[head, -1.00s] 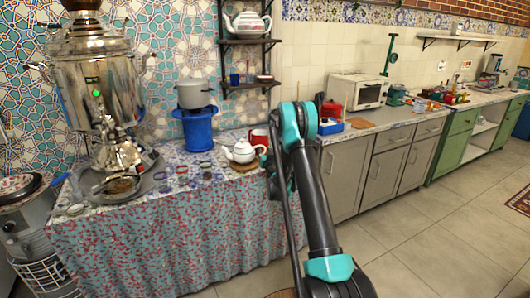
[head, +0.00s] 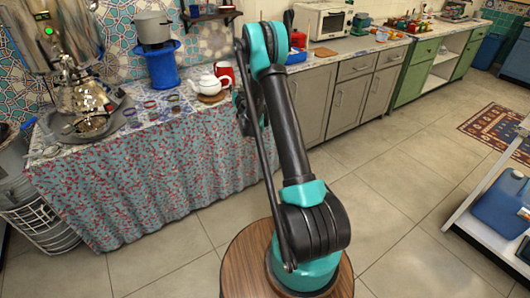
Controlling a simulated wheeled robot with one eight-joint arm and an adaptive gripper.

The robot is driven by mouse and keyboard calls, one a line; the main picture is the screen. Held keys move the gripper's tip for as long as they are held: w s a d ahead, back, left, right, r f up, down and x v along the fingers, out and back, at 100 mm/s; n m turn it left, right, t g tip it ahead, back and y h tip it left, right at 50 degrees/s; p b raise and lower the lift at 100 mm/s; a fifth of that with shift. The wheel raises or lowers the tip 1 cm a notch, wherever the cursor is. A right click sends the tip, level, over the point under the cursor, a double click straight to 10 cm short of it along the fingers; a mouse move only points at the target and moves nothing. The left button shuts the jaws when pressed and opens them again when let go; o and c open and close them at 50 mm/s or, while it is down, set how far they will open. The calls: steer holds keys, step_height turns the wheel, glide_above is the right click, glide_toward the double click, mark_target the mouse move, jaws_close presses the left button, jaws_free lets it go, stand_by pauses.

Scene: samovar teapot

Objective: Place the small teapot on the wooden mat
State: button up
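A small white teapot (head: 207,84) with a red-tipped lid stands upright on the cloth-covered table, left of my raised arm. A round wooden mat (head: 211,99) lies at its base. The teapot appears to stand over the back part of the mat, but I cannot tell from this angle whether it rests fully on it. My arm rises from its wooden-topped base and bends toward the table. My gripper's fingers are hidden behind my own arm links, so its state and any contact do not show.
A red mug (head: 225,73) stands just behind the teapot. Several small glasses, a blue burner (head: 161,66) with a grey pot (head: 153,27), and a silver samovar (head: 85,103) are to the left. Grey cabinets (head: 347,94) stand right; a white shelf unit (head: 481,228) is lower right. Floor between is clear.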

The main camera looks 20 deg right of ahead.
steer(key=s+d+r+m+g+h, duration=0.1)
steer(key=s+d+r+g+h, duration=0.2)
steer(key=s, duration=0.9)
steer(key=s+d+r+m+g+h, duration=0.1)
steer(key=s+d+r+g, duration=0.3)
steer(key=s, duration=0.7)
steer(key=s+a+f+n+g+y, duration=0.1)
steer(key=s+a+f+g, duration=0.1)
steer(key=s, duration=1)
steer(key=s+a+f+n+g+y, duration=0.1)
steer(key=s+f, duration=0.3)
steer(key=s, duration=0.8)
steer(key=s+a+f+n+g+y, duration=0.1)
steer(key=s+a+f+g+y, duration=0.1)
steer(key=s, duration=1)
steer(key=shift+a+f+g, duration=0.4)
steer(key=shift+f+g, duration=0.2)
steer(key=shift+g, duration=0.2)
